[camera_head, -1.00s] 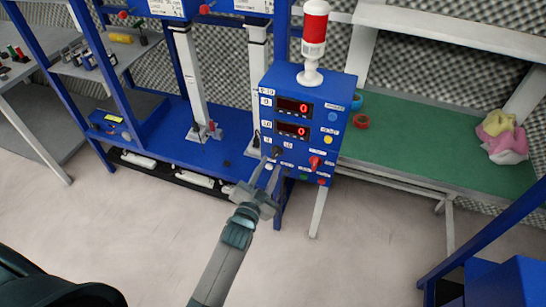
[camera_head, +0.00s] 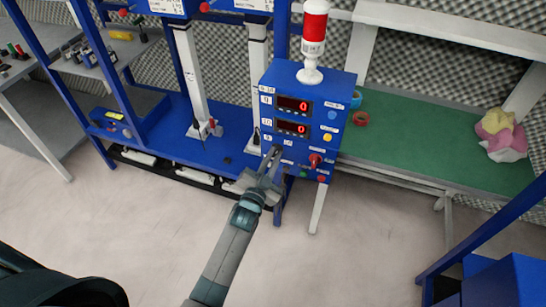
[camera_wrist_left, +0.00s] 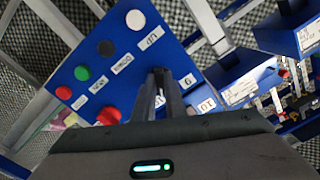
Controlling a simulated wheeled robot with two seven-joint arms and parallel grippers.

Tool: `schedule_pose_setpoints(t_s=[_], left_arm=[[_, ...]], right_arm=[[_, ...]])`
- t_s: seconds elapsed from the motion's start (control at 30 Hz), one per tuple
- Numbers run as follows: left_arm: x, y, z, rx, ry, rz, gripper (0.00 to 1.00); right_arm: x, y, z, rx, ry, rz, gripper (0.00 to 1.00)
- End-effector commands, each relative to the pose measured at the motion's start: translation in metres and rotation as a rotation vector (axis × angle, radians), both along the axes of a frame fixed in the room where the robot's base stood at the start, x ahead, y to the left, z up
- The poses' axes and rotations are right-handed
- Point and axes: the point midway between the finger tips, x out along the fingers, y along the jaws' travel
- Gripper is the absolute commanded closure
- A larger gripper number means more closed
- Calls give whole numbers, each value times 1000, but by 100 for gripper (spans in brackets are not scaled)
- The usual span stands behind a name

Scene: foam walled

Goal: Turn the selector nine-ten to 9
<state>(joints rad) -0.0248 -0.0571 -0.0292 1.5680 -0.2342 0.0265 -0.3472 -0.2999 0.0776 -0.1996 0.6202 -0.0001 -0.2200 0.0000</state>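The nine-ten selector is a small black knob at the lower left of the blue control box's front (camera_head: 300,85), mostly hidden by my left fingertips in the head view. My left gripper (camera_head: 275,156) reaches up to it from below. In the left wrist view, the narrow fingers (camera_wrist_left: 163,80) stand one on each side of the dark knob, with white labels 9 (camera_wrist_left: 187,80) and 10 (camera_wrist_left: 207,104) beside it. I cannot tell whether they press on it or which way it points. My right gripper is not in view.
The box carries two red displays (camera_head: 293,104), a red selector (camera_head: 315,160) and coloured buttons. A red beacon (camera_head: 314,28) stands on top. A green worktop (camera_head: 430,150) is at the right, and blue shelving (camera_head: 165,130) at the left. The floor in front is clear.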

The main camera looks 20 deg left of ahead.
Motion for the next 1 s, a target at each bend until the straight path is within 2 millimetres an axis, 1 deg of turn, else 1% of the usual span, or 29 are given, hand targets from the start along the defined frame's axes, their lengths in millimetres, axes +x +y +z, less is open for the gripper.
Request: schedule_pose_setpoints(t_s=[0.27, 0.47, 0.67, 1.0], left_arm=[[0, 0, 0, -29, 1, 0, 100], [0, 0, 0, -107, 4, -1, 100], [0, -1, 0, -244, 10, 0, 100], [0, -1, 0, -557, 20, 0, 100]], right_arm=[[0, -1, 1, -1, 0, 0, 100], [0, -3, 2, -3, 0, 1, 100], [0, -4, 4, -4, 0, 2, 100], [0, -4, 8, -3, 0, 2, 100]])
